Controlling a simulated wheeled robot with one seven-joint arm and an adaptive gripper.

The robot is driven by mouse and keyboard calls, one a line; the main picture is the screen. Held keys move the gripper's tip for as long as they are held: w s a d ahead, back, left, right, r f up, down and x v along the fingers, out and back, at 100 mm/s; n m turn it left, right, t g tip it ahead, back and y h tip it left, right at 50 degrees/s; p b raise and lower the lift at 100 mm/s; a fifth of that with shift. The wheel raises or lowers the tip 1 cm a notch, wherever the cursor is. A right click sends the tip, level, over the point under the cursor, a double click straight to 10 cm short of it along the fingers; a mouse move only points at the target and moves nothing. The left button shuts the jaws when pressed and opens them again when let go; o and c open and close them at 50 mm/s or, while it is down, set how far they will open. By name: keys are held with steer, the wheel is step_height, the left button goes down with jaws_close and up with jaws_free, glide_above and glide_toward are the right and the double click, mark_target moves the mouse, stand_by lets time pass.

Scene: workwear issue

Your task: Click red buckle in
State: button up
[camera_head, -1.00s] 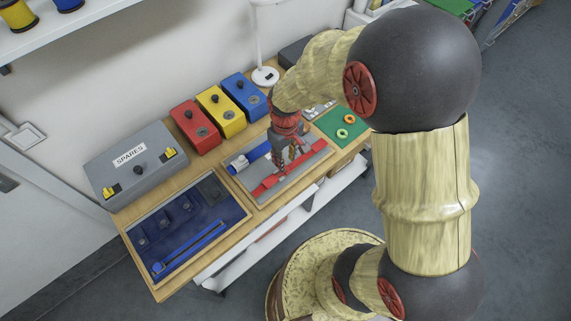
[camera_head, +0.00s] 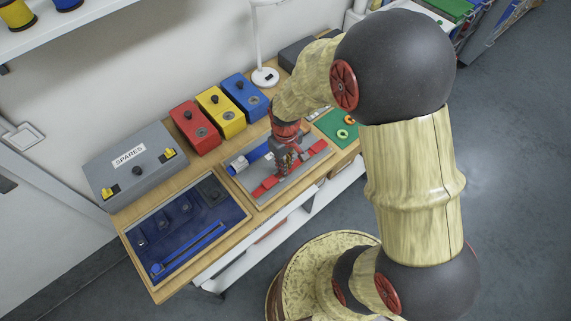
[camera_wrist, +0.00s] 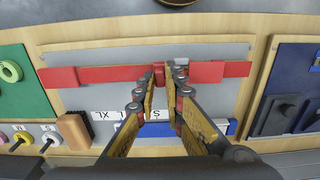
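A red strap (camera_wrist: 110,74) runs across a grey tray, with a wider red piece (camera_wrist: 207,72) on the right in the wrist view. It also shows in the head view (camera_head: 265,188). My gripper (camera_wrist: 167,78) is low over the strap's middle, with its tips beside a small red part (camera_wrist: 159,71) and a grey part (camera_wrist: 181,67). A narrow gap shows between the fingers. The fingers hide part of the buckle area, so I cannot tell whether they touch or grip it, or whether its halves are joined.
A blue strap piece (camera_wrist: 160,129) and white size labels lie near the red strap. A green mat (camera_head: 325,123) with rings, a dark blue tray (camera_head: 239,211), a grey SPARES box (camera_head: 110,172) and red, yellow and blue boxes (camera_head: 246,92) surround the tray.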

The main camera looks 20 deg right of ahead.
jaws_close()
stand_by(0.4)
steer(key=shift+s+a+p, duration=0.15)
steer(key=shift+s+a, duration=0.1)
steer(key=shift+a, duration=0.5)
steer(key=shift+s+a+p, duration=0.15)
steer(key=shift+s+a, duration=0.05)
steer(key=shift+a, duration=0.55)
steer(key=shift+o, duration=2.4)
jaws_free()
steer(key=shift+o, duration=0.5)
step_height(320, 180, up, 12)
